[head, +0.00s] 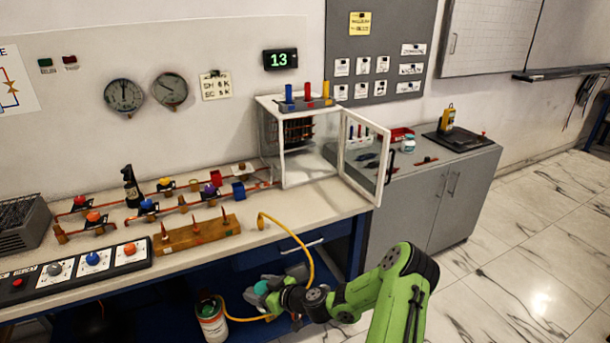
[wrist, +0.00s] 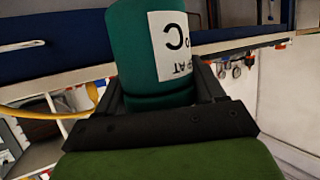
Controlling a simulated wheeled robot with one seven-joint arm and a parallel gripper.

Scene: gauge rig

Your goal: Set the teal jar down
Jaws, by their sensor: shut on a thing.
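The teal jar (wrist: 140,45) fills the upper middle of the wrist view, with a white label bearing dark letters on its side. My gripper (wrist: 160,92) is shut on it, one dark finger on each side. In the head view my gripper (head: 268,288) is low in front of the bench, below the worktop edge, and a bit of the teal jar (head: 261,287) shows at its tip. The jar appears clear of any surface, but its far side is hidden.
The worktop (head: 115,230) holds valves, a wooden block with spikes (head: 197,233) and a button panel (head: 80,268). A glass-doored cabinet (head: 300,140) stands open at its right. A yellow hose (head: 300,245) hangs over the edge near my gripper. A can (head: 211,322) stands below.

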